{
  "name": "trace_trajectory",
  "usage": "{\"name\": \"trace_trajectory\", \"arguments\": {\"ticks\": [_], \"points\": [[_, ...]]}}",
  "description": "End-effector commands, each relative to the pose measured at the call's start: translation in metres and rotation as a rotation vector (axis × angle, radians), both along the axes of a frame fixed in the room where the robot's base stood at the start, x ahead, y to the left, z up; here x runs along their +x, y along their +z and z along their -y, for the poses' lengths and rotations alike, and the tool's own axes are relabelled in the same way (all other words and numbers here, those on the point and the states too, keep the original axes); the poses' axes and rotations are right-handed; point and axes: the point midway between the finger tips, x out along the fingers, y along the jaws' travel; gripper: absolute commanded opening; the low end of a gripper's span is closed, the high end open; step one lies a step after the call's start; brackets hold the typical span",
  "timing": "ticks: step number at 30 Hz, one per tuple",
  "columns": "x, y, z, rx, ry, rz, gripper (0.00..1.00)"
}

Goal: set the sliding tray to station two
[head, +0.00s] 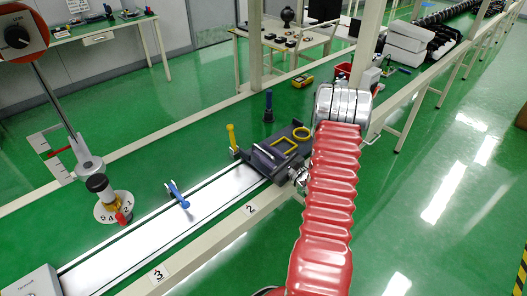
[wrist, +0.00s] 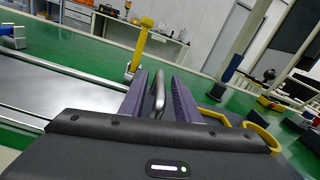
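The sliding tray (head: 304,132) is dark purple-grey and carries a yellow square frame and a yellow ring. It sits on the pale rail (head: 150,241), right of the label 2 (head: 250,209) along the rail. In the wrist view the ring (wrist: 262,136) shows at the right. My gripper (wrist: 160,82) is open, its purple-grey fingers on either side of a silver upright handle (wrist: 158,92); contact is not clear. In the head view it is at the tray's near side, partly hidden by my arm. A label 3 (head: 158,273) stands further left.
A yellow post (head: 232,138) and a blue post (head: 268,106) stand behind the rail. A blue clamp-like lever (head: 177,194) is at the rail's far edge. A dial stand (head: 113,207) is at the left. The rail left of the tray looks otherwise clear.

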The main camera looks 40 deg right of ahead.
Motion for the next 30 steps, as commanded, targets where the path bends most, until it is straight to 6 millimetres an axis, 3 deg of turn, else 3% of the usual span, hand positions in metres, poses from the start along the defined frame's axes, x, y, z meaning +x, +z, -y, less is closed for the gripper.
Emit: {"name": "trace_trajectory", "arguments": {"ticks": [13, 25, 30], "points": [[0.01, -0.0001, -0.0005, 0.001, 0.0, 0.0, 0.29], [0.0098, 0.0002, 0.0001, 0.0, -0.001, 0.0, 0.01], [0.0097, 0.0004, 0.0005, -0.001, -0.002, 0.0, 0.0]]}}
